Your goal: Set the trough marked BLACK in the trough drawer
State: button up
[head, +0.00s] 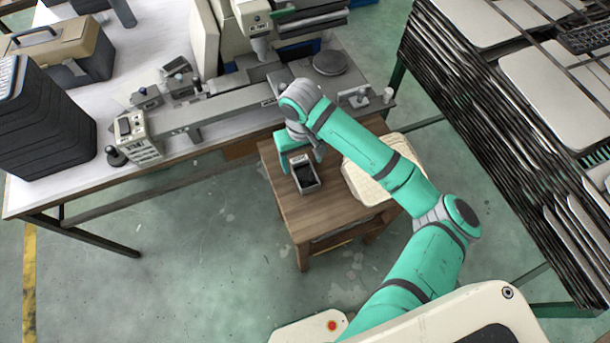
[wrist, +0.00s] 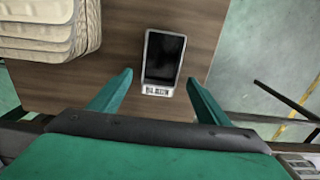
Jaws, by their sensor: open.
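A small grey trough (head: 306,187) with a dark inside stands on a wooden stand (head: 335,212). In the wrist view the trough (wrist: 150,50) lies just beyond my fingertips, its labelled end toward me. The label looks like BLACK, but the letters are too small to be sure. My gripper (wrist: 160,82) is open and empty, one green finger on each side of the trough's near end. In the head view my gripper (head: 297,157) is over the stand at the trough's far end. I cannot tell which part is the trough drawer.
A pale stacked bundle (head: 366,181) sits right of the trough on the stand. A white bench (head: 150,175) with a machine (head: 200,113) and small labelled blocks stands behind. Dark stacked trays (head: 40,115) are at left. A tall rack (head: 490,130) is at right.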

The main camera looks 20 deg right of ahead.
aim_at(303, 174)
jog(key=f, duration=0.3)
jog(key=shift+s+f, duration=0.25)
jog(key=shift+f, duration=0.05)
jog(key=shift+d+f, duration=0.1)
jog(key=shift+f, duration=0.25)
jog(key=c, duration=1.5)
jog(key=shift+o, duration=0.2)
jog(key=shift+r, duration=0.15)
